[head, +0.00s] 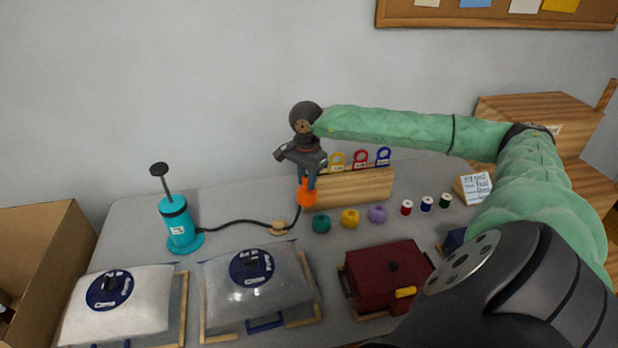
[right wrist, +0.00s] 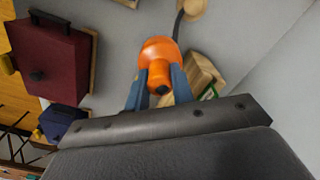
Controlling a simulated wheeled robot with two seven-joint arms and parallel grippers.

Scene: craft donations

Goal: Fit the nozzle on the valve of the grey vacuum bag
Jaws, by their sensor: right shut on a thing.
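The orange nozzle (head: 307,193) is held upright above the table by my right gripper (head: 309,180), which is shut on it. In the right wrist view the nozzle (right wrist: 159,65) sits between the two blue fingers of the gripper (right wrist: 157,90). A black hose (head: 240,222) runs from it to the teal pump (head: 178,224). The grey vacuum bag (head: 255,285) lies on the table in front, left of and nearer than the nozzle. Its dark blue round valve (head: 251,267) is on top, apart from the nozzle. My left gripper is out of view.
A white bag (head: 118,305) lies left of the grey one. A maroon case (head: 386,272) stands right of it. Yarn balls (head: 350,217), thread spools (head: 427,204) and a wooden rack (head: 350,187) are behind. A cardboard box (head: 62,245) stands at far left.

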